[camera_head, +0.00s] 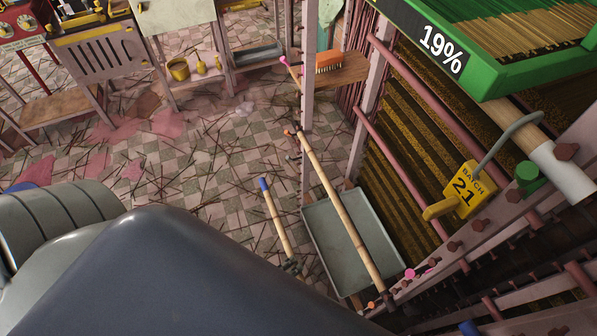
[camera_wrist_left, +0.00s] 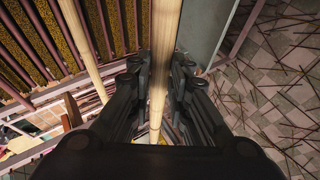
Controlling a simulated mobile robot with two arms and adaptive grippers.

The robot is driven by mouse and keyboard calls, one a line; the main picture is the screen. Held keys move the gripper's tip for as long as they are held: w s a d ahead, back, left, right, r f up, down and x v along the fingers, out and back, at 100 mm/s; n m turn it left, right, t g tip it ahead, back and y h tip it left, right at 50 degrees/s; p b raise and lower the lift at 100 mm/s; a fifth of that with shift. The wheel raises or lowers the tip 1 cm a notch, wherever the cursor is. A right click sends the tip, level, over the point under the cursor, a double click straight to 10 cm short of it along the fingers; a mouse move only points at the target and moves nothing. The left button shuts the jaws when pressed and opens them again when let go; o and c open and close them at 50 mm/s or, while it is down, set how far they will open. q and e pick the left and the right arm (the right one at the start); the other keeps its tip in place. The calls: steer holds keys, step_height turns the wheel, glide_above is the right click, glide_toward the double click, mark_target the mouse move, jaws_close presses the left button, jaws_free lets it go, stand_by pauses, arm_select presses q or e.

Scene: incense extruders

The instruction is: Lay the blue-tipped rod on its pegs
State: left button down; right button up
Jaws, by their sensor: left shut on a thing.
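The blue-tipped rod (camera_head: 277,222) is a pale bamboo rod with a blue end, held slanted in the air left of the rack in the head view. My left gripper (camera_head: 291,267) is shut on it, mostly hidden behind my own dark arm. In the left wrist view the rod (camera_wrist_left: 157,80) runs lengthwise between the dark fingers of my gripper (camera_wrist_left: 160,68). A blue peg end (camera_head: 468,328) shows at the bottom of the rack frame, well right of the rod. The rod's lower part is hidden in the head view. My right gripper is not in view.
A longer bamboo rod (camera_head: 340,210) slants along the rack, close right of the held rod. A grey tray (camera_head: 313,234) lies beneath. Pink (camera_head: 410,273) and orange (camera_head: 372,305) ends mark the frame. A yellow batch tag (camera_head: 465,190) hangs there. Open tiled floor lies left.

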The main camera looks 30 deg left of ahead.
arm_select(q)
steer(key=s+a, duration=0.6)
steer(key=s, duration=0.2)
steer(key=shift+a, duration=0.15)
stand_by(0.4)
